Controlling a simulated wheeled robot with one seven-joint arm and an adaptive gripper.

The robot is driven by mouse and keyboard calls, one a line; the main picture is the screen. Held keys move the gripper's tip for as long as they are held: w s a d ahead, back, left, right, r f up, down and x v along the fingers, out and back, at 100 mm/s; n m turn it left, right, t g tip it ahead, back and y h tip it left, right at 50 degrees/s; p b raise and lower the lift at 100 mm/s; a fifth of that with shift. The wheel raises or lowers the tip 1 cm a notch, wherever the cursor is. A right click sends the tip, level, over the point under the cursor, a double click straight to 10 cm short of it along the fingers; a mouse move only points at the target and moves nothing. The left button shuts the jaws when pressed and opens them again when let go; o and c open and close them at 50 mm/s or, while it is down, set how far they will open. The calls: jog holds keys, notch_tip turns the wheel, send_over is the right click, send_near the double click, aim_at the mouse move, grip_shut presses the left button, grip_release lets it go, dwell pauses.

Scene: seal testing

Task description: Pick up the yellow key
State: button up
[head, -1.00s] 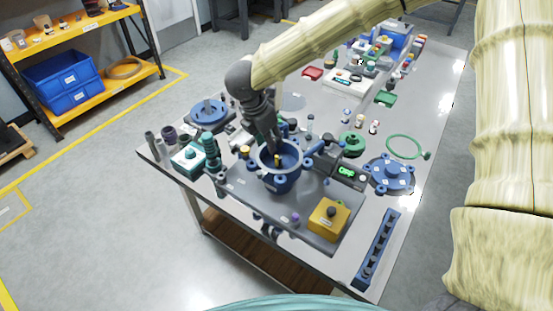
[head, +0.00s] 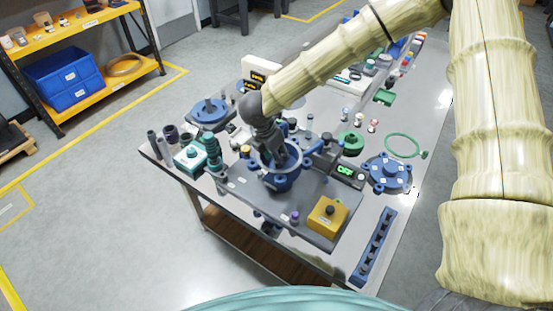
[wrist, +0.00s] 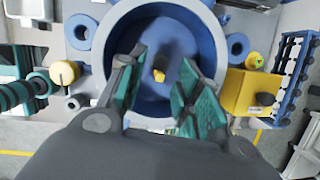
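The yellow key (wrist: 160,74) is a small yellow piece with a dark end inside the round blue vessel (wrist: 108,30), seen in the wrist view. My gripper (wrist: 157,64) is open, with its green-padded fingers on either side of the key in that view, apart from it. I cannot tell how far above the key the fingertips are. In the head view my gripper (head: 284,158) points down into the blue vessel (head: 281,184) and hides the key.
A yellow box with a black knob (head: 327,216) stands at the plate's front right. A yellow-topped knob (head: 245,151) is left of the vessel. A green-lit display (head: 346,171) and a blue flanged disc (head: 388,172) are to the right. Green-capped cylinders (head: 211,146) stand at the left.

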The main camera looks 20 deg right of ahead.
grip_shut()
dwell(0.3)
